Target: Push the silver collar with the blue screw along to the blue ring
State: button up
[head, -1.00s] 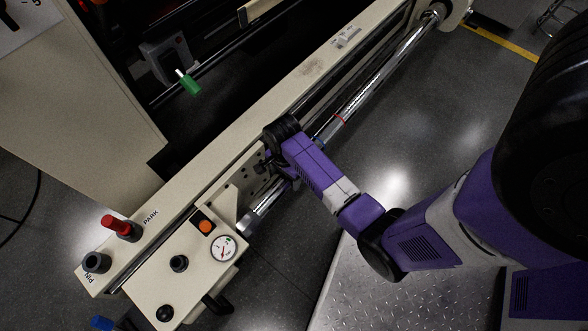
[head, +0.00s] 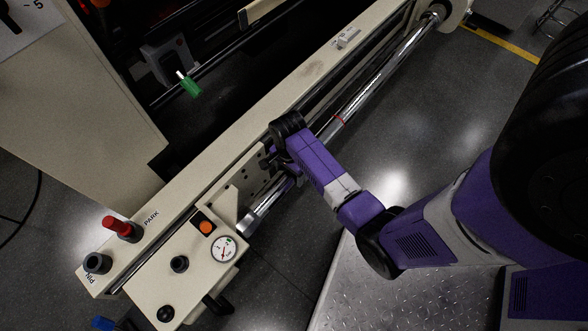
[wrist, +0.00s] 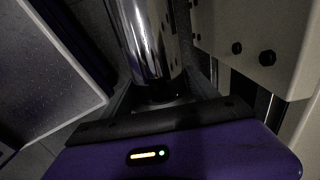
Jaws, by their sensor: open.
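A polished silver bar (head: 382,78) runs diagonally along the front of the cream machine in the head view. A thin red ring (head: 340,118) is on it, just above my wrist. My gripper (head: 283,182) is at the lower part of the bar, mostly hidden behind my own wrist. In the wrist view a shiny silver cylinder (wrist: 147,42) runs down between my open fingers. I cannot tell whether it is the bar or the collar. I cannot make out the collar, its blue screw or the blue ring; my arm covers that stretch of bar.
The cream machine beam (head: 232,137) lies along the bar, with a bolted plate (head: 228,192) close to my gripper. A control box with a dial (head: 223,249) and a red-handled lever (head: 117,225) are at lower left. Floor is open right of the bar.

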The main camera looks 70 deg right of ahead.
jog(key=shift+s+d, duration=0.15)
jog(key=shift+d, duration=0.45)
jog(key=shift+s+d+p, duration=0.1)
jog(key=shift+s+d, duration=0.25)
jog(key=shift+d, duration=0.75)
jog(key=shift+s+d+p, duration=0.1)
jog(key=shift+s+d, duration=0.2)
jog(key=shift+d, duration=0.85)
jog(key=shift+s+d+p, duration=0.1)
jog(key=shift+s+d, duration=0.25)
jog(key=shift+d, duration=0.75)
jog(key=shift+d, duration=0.35)
jog(key=shift+s+d, duration=0.25)
jog(key=shift+d, duration=0.3)
jog(key=shift+w+a+p, duration=0.2)
jog(key=shift+a+p, duration=0.35)
jog(key=shift+a, duration=0.2)
